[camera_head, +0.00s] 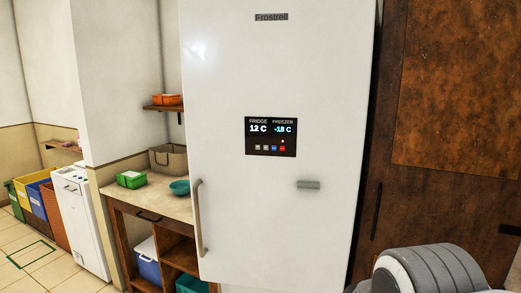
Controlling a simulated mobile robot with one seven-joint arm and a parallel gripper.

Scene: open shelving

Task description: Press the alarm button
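A white fridge (230,90) fills the middle of the view, its door shut. A black control panel (271,136) on its front reads FRIDGE 12 C and FREEZER -18 C. Along the bottom of the panel is a row of small buttons: two pale ones, a blue one (274,148) and a red one (282,148) at the right end. Their markings are too small to read, so I cannot tell which is the alarm button. A small light dot sits above the red one. A rounded grey and white arm link of mine shows at the lower right. My gripper is out of view.
A long vertical handle (198,218) and a small grey fitting (308,185) stick out from the fridge front. A counter (150,200) with a green box (131,180) and a teal bowl (180,187) stands at left. A brown panelled wall (440,190) is at right.

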